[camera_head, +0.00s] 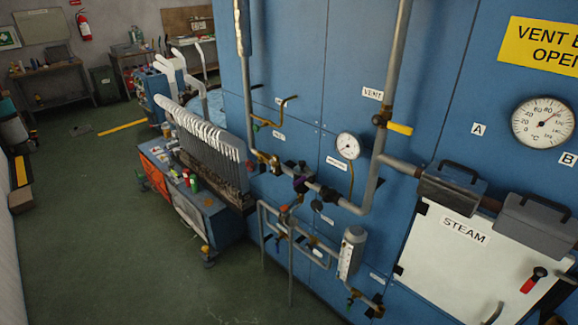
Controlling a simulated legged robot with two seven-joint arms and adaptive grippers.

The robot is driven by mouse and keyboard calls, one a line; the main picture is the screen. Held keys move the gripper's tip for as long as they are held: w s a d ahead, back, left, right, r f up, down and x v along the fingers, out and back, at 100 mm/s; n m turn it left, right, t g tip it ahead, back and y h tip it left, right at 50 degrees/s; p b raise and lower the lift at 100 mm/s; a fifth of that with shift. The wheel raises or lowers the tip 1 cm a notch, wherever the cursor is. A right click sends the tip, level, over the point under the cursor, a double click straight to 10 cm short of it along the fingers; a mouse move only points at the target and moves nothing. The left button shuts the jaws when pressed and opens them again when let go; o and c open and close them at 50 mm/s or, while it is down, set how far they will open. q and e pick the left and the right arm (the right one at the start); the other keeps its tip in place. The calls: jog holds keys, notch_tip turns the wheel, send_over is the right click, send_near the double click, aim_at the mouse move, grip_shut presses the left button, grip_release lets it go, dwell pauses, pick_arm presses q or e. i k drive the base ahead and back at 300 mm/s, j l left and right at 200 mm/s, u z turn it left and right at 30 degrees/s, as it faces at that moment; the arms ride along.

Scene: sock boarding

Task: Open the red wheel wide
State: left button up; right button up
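A small red-orange part (284,209), possibly the red wheel, sits on the lower grey pipework at the front of the blue machine. It is too small to tell its shape or how far it is turned. Neither of my grippers shows in this view.
The blue machine (300,60) fills the right side, with pipes, a small gauge (348,146) and a large dial (543,122). A cart with white sock forms (205,130) stands left of the pipework. Green floor (100,230) is clear at left.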

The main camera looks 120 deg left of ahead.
aim_at(250, 165)
jog(key=u, duration=4.25)
jog(key=z, duration=0.5)
